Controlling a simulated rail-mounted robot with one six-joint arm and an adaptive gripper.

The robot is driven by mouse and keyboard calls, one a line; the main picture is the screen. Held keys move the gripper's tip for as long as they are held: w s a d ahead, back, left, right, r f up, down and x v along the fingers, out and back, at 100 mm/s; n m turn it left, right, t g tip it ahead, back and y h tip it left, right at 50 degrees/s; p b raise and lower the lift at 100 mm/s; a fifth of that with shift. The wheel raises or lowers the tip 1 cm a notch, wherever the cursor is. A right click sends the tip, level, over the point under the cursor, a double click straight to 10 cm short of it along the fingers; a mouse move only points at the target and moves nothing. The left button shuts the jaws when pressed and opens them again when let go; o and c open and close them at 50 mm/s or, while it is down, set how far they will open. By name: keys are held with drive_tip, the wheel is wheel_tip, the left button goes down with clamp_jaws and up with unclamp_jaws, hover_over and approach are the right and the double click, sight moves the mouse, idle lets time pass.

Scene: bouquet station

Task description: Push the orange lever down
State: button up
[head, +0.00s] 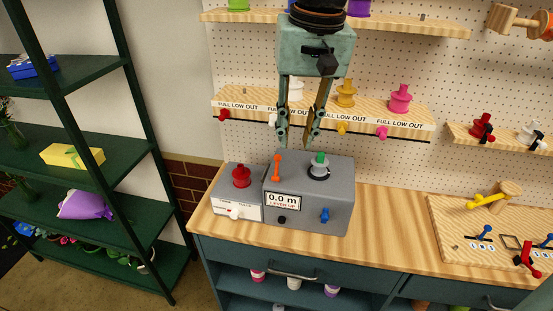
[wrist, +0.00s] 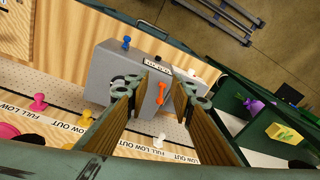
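The orange lever (head: 277,165) stands upright on the top of a grey machine box (head: 330,205), near its left side. The box's display (head: 283,201) reads "0.0 m" and "LEVER UP". My gripper (head: 294,145) hangs above the box, open and empty, its fingers pointing down. In the wrist view the lever (wrist: 161,94) shows in the gap between the two fingers (wrist: 155,100). I cannot tell how far behind or in front of the lever the fingers are.
A red knob (head: 241,177) stands on the smaller grey unit at left. A blue knob (head: 325,215) is on the front. A spool shelf (head: 420,121) is behind; clear counter (head: 385,225) lies right.

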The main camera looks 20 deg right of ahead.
drive_tip(key=m+g+p, duration=0.1)
drive_tip(key=p, duration=0.3)
hover_over(278, 157)
drive_tip(key=s, duration=0.2)
wheel_tip(278, 157, down, 4)
drive_tip(key=shift+w+d+f+m+y, duration=0.15)
drive_tip(key=shift+w+d+f, duration=0.1)
drive_tip(key=shift+w, duration=0.25)
drive_tip(key=shift+w+d+f+m+y, duration=0.15)
drive_tip(key=shift+w+f, duration=0.05)
drive_tip(key=shift+w, duration=0.25)
drive_tip(key=shift+f, duration=0.1)
drive_tip(key=shift+w+a+f, duration=0.1)
drive_tip(key=shift+a+f, duration=0.05)
drive_tip(key=shift+f, duration=2.1)
drive_tip(key=shift+a+f, duration=0.2)
drive_tip(key=shift+f, duration=2.05)
drive_tip(key=shift+w+a+f, duration=0.1)
drive_tip(key=shift+a+f, duration=0.05)
drive_tip(key=shift+f, duration=2.1)
drive_tip(key=shift+c, duration=0.7)
clamp_jaws()
